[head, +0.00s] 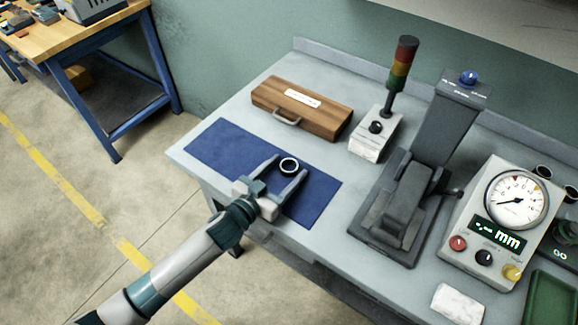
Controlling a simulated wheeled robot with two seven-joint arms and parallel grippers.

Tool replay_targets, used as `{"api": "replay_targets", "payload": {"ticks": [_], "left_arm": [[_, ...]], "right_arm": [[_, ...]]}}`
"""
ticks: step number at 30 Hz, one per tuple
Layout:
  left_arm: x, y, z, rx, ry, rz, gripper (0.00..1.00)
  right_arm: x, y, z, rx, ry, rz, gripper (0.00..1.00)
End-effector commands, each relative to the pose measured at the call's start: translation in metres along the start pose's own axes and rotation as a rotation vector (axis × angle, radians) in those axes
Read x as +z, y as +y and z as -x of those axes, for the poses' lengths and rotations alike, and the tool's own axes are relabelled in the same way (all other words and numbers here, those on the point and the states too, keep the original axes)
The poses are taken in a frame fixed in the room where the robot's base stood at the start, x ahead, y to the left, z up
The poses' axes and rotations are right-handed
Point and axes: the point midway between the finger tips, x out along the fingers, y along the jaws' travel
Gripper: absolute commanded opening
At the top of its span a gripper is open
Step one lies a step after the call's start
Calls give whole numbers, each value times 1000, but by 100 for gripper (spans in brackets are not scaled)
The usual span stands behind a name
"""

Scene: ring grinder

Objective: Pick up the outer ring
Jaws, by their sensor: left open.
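The outer ring (289,166) is a small dark ring with a bright rim. It shows over the blue mat (228,145) on the grey bench, near the mat's right part. My left gripper (289,166) comes in from the lower left, with its two fingers open. The ring shows between the fingertips, with a finger on either side. I cannot tell whether the fingers touch it or how high they are above the mat. My right gripper is not in view.
Behind the mat lies a wooden case (300,107). To the right stand a signal light (402,65) on a white box, a dark press-like device (405,205) and a dial gauge unit (505,220). A white cloth (458,303) and a green tray (553,300) lie at the front right.

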Motion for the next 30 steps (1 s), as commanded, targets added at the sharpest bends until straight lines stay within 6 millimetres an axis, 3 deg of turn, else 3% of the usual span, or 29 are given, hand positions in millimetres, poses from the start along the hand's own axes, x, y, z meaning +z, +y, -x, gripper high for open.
{"api": "replay_targets", "payload": {"ticks": [6,8,12,13,23,30], "left_arm": [[0,0,0,0,0,0,62],[0,0,0,0,0,0,50],[0,0,0,0,0,0,17],[0,0,0,0,0,0,15],[-2,0,0,0,2,0,15],[-20,0,2,1,5,-1,15]], "right_arm": [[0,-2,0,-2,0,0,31],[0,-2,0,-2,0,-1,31],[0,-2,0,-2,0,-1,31],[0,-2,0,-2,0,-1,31],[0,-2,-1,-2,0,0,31],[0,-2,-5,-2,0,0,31]]}}
